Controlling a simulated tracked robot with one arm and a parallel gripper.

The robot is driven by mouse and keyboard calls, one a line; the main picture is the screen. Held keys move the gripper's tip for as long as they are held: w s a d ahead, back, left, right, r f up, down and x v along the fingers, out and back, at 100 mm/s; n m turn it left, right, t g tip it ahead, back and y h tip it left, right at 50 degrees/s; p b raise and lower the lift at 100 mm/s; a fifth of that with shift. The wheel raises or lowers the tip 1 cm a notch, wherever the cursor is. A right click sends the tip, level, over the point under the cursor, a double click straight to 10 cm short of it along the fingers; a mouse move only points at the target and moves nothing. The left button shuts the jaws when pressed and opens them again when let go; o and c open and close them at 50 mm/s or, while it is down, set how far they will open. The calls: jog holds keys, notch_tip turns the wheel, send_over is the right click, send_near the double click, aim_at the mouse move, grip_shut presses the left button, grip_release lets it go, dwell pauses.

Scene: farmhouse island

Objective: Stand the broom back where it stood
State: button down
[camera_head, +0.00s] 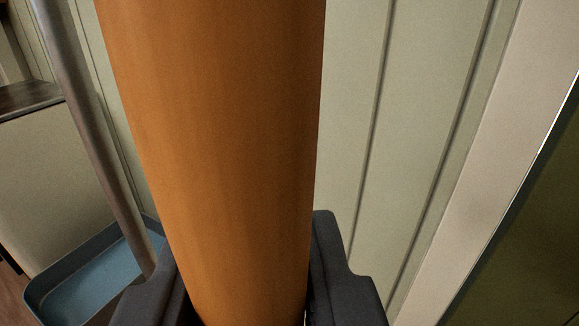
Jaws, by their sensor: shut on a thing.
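The broom's handle (220,130) is a thick orange-brown wooden shaft, very close to the camera. It runs from the top of the view down between the fingers of my gripper (248,300). The dark fingers are shut on it, one on each side. The handle leans slightly in the picture, its top further left. The broom's head and lower end are out of view, so I cannot tell whether it touches the floor.
A pale green panelled wall (350,110) stands behind. A blue tray-like pan (95,285) with a grey metal pole (90,120) is at the left, near a pale cabinet (50,180) with a dark top. A light trim board (490,160) and dark green surface (535,240) are at the right.

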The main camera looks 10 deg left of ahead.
jog(key=d+b+x, duration=0.1)
jog(key=b+x, duration=0.1)
jog(key=x, duration=0.7)
jog(key=shift+w+f, duration=0.2)
jog(key=shift+w+d, duration=0.1)
notch_tip(320, 180, down, 3)
jog(key=shift+f+b, duration=0.25)
jog(key=shift+b, duration=0.6)
jog(key=c, duration=1.2)
grip_release()
jog(key=shift+f, duration=0.1)
